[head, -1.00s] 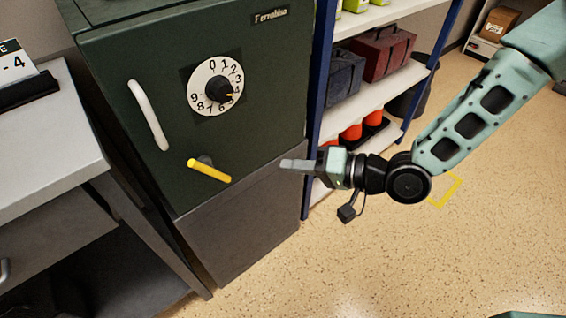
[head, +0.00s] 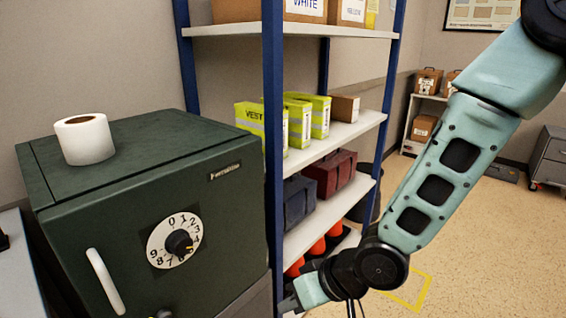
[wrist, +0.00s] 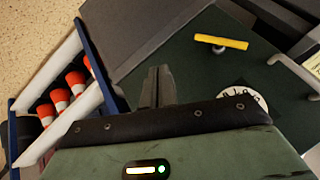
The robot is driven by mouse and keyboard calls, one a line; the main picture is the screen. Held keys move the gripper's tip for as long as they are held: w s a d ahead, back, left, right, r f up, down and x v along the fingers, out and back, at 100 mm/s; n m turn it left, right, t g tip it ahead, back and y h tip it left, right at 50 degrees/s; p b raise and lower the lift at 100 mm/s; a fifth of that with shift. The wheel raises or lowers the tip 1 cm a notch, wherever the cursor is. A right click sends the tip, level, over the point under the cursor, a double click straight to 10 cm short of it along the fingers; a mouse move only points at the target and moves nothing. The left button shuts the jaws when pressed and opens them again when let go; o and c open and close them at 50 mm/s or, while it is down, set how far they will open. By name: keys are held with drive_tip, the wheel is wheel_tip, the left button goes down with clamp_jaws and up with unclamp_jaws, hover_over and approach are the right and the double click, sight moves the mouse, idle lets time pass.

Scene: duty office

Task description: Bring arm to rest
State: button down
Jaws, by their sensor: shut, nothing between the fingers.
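My gripper shows in the wrist view (wrist: 157,88) with its two fingers together and nothing between them. The safe door is closed. Its dial (head: 175,241) and white pull handle (head: 105,281) show on the front.
A blue-framed shelf rack (head: 273,130) stands right of the safe with vests, bags and orange-white cones (wrist: 67,87). A paper roll (head: 84,139) stands on the safe. Open floor (head: 480,260) lies to the right, with a yellow floor marking (head: 410,290).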

drive_tip(key=s+d+r+g+h+p, duration=0.1)
drive_tip(key=s+d+r+h+p, duration=0.2)
drive_tip(key=s+d+r, duration=0.3)
drive_tip(key=s+d+r+n+g+h+p, duration=0.1)
drive_tip(key=s+d+r+h+p, duration=0.2)
drive_tip(key=r, duration=1)
drive_tip(key=s+d, duration=0.3)
drive_tip(key=s, duration=0.2)
drive_tip(key=shift+s+d+h, duration=0.25)
drive_tip(key=shift+d+h, duration=0.15)
